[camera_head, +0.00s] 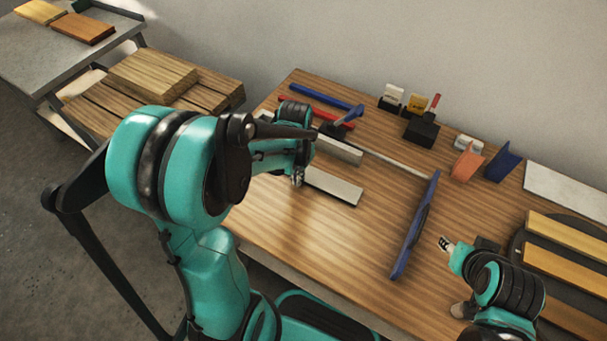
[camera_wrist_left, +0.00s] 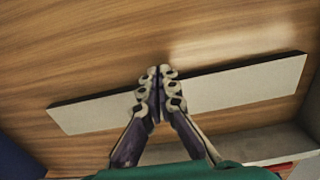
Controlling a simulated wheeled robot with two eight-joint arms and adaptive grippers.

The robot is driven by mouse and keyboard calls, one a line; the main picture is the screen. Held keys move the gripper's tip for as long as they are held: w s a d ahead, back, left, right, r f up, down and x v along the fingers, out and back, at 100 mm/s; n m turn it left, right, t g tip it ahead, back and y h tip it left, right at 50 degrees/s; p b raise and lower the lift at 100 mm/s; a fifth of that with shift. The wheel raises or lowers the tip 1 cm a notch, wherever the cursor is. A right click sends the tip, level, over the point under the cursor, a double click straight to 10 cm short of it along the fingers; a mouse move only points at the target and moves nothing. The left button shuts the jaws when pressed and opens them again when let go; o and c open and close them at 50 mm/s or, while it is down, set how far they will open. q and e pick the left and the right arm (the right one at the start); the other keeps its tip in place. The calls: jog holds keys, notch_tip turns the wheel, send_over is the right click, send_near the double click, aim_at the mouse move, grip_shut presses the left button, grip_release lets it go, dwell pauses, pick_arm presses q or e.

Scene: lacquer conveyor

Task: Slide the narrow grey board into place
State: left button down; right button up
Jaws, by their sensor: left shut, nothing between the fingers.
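The narrow grey board (camera_head: 338,188) lies flat on the wooden table, with its left part hidden behind my left gripper. In the left wrist view the board (camera_wrist_left: 248,84) runs slantwise across the picture, and the fingers cover its middle. My left gripper (camera_head: 298,181) is at the board's left part, fingers pointing down. It is shut and empty, with its fingertips together in the wrist view (camera_wrist_left: 160,72). I cannot tell whether they touch the board. My right gripper (camera_head: 445,243) is over the table's right side, too small to tell open or shut.
A thicker grey bar (camera_head: 339,149) lies behind the board. A long blue rail (camera_head: 414,226) stands to the right, with bare table between. Blue (camera_head: 327,95) and red bars, small holders and an orange wedge (camera_head: 466,163) stand at the back. Yellow boards (camera_head: 567,235) lie far right.

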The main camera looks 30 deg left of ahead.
pick_arm(q)
jog(key=shift+w+d, duration=0.15)
jog(key=shift+w, duration=1.65)
jog(key=shift+w+d, duration=0.15)
jog(key=shift+w, duration=1.65)
jog(key=shift+s+a, duration=0.1)
jog(key=shift+s, duration=0.9)
notch_tip(320, 180, up, 6)
jog(key=p, duration=0.4)
jog(key=shift+r, duration=0.1)
jog(key=s+d+r+t, duration=0.3)
jog(key=s+r, duration=0.2)
jog(key=s, duration=0.1)
jog(key=s+d+r+t, duration=0.3)
jog(key=s+r+t, duration=0.1)
jog(key=s, duration=0.3)
jog(key=shift+d+r+n, duration=0.2)
jog(key=shift+r+n, duration=0.2)
jog(key=shift+r, duration=0.2)
